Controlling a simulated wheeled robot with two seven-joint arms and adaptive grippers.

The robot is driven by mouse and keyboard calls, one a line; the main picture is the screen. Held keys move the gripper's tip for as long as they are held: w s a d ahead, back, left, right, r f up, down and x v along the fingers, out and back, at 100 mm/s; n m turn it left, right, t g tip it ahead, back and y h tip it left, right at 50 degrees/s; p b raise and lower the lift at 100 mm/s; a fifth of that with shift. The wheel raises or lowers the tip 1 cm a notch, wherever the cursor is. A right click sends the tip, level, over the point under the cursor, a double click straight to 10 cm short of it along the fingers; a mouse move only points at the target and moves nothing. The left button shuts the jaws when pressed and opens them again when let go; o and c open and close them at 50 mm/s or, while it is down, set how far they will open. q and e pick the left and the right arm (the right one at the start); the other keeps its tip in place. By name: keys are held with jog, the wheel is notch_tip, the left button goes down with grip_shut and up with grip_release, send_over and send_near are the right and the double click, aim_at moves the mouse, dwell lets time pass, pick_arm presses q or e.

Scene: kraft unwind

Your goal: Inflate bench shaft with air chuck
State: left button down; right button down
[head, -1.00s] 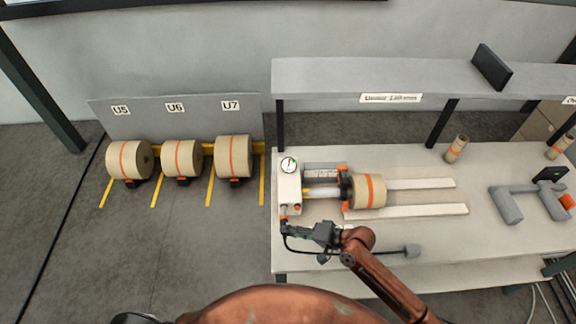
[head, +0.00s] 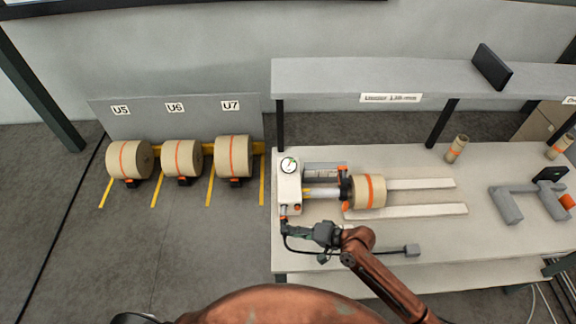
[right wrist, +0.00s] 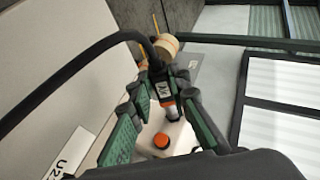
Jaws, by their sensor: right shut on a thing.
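My right gripper (head: 297,230) is at the near left corner of the bench, shut on the air chuck (right wrist: 160,88), a black body with an orange ring and metal tip. In the right wrist view, its green-padded fingers (right wrist: 158,112) are on both sides of the chuck. The chuck's tip points at the white gauge unit (head: 289,190) and appears to meet its near end; the exact contact is unclear. The bench shaft (head: 325,192) runs right from that unit into a tan roll (head: 368,191) with an orange band. My left gripper is not in view.
A black hose (right wrist: 75,72) crosses the right wrist view from the chuck. Pale rails (head: 420,210) lie on the bench (head: 480,232). A small core (head: 456,149) and a grey fixture (head: 508,205) stand right. Three rolls (head: 233,156) sit on floor stands at left.

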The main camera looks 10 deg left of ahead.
jog(key=shift+r, duration=0.15)
dwell(0.3)
jog(key=shift+s+d+p, duration=0.25)
jog(key=shift+s+p, duration=0.55)
jog(key=shift+p, duration=0.2)
jog(key=shift+s+d+p, duration=0.25)
jog(key=shift+s+p, duration=0.35)
jog(key=shift+s, duration=0.2)
jog(key=shift+s+d+p, duration=0.2)
jog(key=shift+s+p, duration=0.35)
jog(key=shift+s, duration=0.25)
jog(key=shift+s+d, duration=0.1)
jog(key=shift+s, duration=0.3)
jog(key=shift+f, duration=0.2)
